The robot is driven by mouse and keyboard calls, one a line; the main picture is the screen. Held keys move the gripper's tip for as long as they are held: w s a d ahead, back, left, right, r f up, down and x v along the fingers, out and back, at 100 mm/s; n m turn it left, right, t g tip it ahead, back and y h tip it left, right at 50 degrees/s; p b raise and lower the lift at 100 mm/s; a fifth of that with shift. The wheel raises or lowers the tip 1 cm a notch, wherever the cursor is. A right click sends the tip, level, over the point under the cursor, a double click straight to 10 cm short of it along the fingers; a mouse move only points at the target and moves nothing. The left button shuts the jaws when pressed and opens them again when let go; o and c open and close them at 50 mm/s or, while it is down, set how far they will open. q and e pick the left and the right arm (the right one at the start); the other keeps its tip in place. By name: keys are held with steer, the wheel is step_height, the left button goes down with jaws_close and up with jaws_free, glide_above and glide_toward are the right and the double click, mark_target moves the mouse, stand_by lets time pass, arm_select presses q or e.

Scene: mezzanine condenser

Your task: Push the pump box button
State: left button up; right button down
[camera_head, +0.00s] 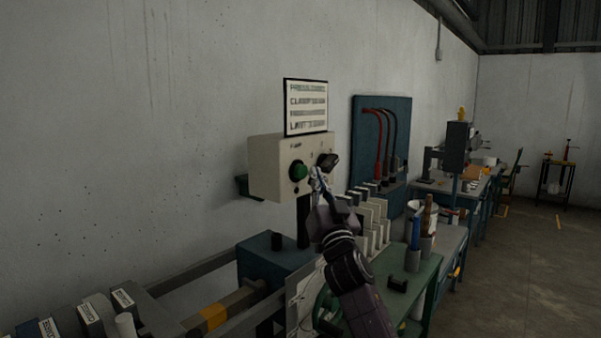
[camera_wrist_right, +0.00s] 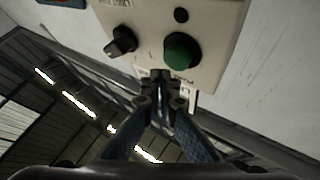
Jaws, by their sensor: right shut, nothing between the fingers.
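The pump box (camera_head: 265,168) is a cream control box on the wall. Its front panel carries a round green button (camera_head: 299,170) and a black rotary knob (camera_head: 328,161). In the right wrist view the green button (camera_wrist_right: 182,51) and the black knob (camera_wrist_right: 121,41) show on the panel, seen at a turned angle. My right gripper (camera_head: 315,176) is shut and empty, with its fingertips just beside the green button in the head view. In the right wrist view its fingertips (camera_wrist_right: 160,78) lie close to the panel edge, apart from the button in the picture. My left gripper is not in view.
A sign (camera_head: 306,107) stands above the box. Below are a blue unit (camera_head: 272,262) and a green table (camera_head: 420,285) with several upright pale plates and cylinders. A blue board with hoses (camera_head: 366,150) hangs on the wall further right. The floor (camera_head: 530,250) at right is open.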

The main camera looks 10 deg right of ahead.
steer(key=shift+w+a, duration=0.1)
stand_by(0.3)
steer(key=shift+w+a+b, duration=0.25)
steer(key=shift+b, duration=0.05)
steer(key=shift+w+a+b, duration=0.35)
steer(key=shift+w+b, duration=0.15)
steer(key=shift+b, duration=0.1)
stand_by(0.8)
steer(key=shift+s+d, duration=0.1)
steer(key=shift+s+d+p, duration=0.55)
steer(key=shift+s+p, duration=0.2)
steer(key=shift+p, duration=0.05)
